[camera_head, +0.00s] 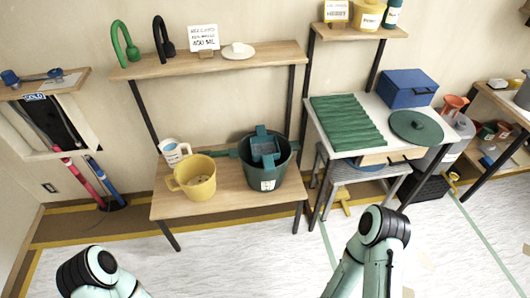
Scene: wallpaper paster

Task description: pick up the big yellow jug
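A big yellow jug (200,187) stands upright on the left part of the low wooden table (232,208). Its handle points left and its mouth is open to the top. A smaller white measuring cup (172,149) stands just behind it, and a dark green bucket (267,178) stands to its right. Only links of my two arms show, at the bottom left and bottom right, well apart from the jug. Neither gripper is in view, so I cannot see their fingers.
A wooden shelf (190,69) runs above the back of the table, holding green and black hooks, a sign and a plate. A white workbench (345,107) with a green ridged board stands to the right. Open floor (235,265) lies in front of the table.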

